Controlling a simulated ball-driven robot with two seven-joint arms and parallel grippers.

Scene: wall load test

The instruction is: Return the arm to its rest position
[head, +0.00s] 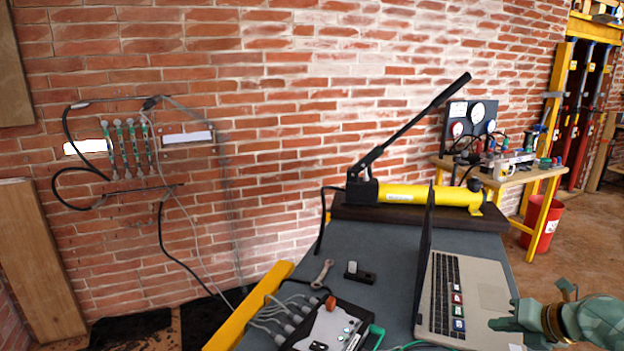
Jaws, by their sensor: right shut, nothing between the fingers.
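My right gripper (508,324) is green and comes in from the lower right edge. It is shut and empty, over or beside the right part of an open laptop (480,291). I cannot tell whether it touches the laptop. Part of its arm runs out of the picture at the right. My left gripper does not show.
A grey-topped table (376,249) holds the laptop, a wrench (322,273), a control box (330,329) with cables and a yellow hydraulic pump (430,194) with a raised black lever. A bench (507,175) and red bucket (543,226) stand behind, right. A brick wall (270,90) closes the back.

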